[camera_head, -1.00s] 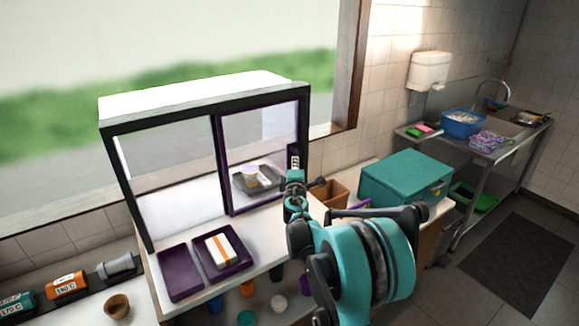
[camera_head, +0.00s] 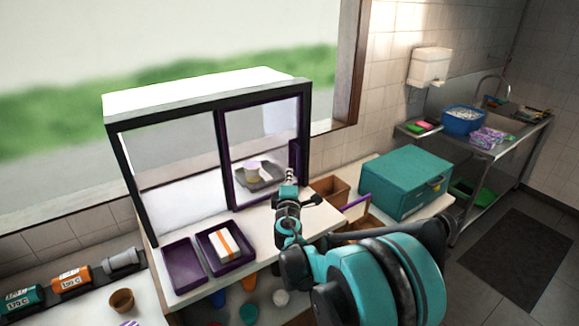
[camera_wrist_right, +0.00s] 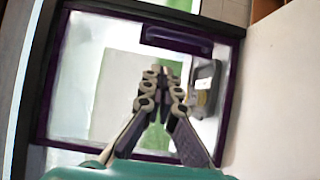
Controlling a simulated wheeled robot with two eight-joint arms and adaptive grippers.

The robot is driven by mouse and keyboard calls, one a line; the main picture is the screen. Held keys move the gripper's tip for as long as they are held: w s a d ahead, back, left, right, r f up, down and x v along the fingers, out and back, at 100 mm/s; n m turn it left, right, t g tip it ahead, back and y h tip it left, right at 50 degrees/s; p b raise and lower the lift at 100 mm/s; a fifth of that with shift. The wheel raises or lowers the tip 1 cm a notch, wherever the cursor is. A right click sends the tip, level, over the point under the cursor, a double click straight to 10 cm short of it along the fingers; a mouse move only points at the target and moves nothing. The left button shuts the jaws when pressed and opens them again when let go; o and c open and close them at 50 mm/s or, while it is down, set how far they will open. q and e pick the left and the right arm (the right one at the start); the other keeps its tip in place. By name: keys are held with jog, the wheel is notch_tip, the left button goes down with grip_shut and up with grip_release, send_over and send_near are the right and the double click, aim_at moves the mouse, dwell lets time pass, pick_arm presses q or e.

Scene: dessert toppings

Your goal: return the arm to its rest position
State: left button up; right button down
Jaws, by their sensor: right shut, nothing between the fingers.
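My right arm comes in from the lower right of the head view. Its gripper (camera_head: 289,186) is in front of the right pane of the purple-and-black framed display case (camera_head: 223,150). The gripper is shut and empty; its fingers meet in the right wrist view (camera_wrist_right: 163,78), with the purple-framed pane beyond them. Behind the pane sits a grey tray (camera_head: 268,180) with small cups on it; it also shows in the right wrist view (camera_wrist_right: 212,75). My left gripper is out of view.
Two purple trays (camera_head: 184,278) stand on the counter, one holding a white-and-orange box (camera_head: 226,246). A teal box (camera_head: 405,184) and brown wooden boxes (camera_head: 328,190) are at the right. A brown cup (camera_head: 121,300) stands at the lower left. Floor is open at the far right.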

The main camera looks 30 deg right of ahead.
jog(key=v, duration=0.3)
jog(key=shift+w+r, duration=0.1)
jog(key=s+a+f+m+g+y+b, duration=0.2)
jog(key=s+a+f, duration=0.4)
jog(key=s, duration=0.3)
jog(key=s+a+f+m+g+y+b, duration=0.3)
jog(key=s+a+f+m+y, duration=0.1)
jog(key=s+a+f, duration=0.3)
jog(key=s+a+f+m+g+y+b, duration=0.3)
jog(key=s+a+f+m, duration=0.2)
jog(key=s+a, duration=0.4)
jog(key=s+f, duration=0.1)
jog(key=s, duration=0.1)
jog(key=shift+s+f+m+y, duration=0.25)
jog(key=shift+s+m+y, duration=0.05)
jog(key=shift+s, duration=0.05)
jog(key=shift+a, duration=0.15)
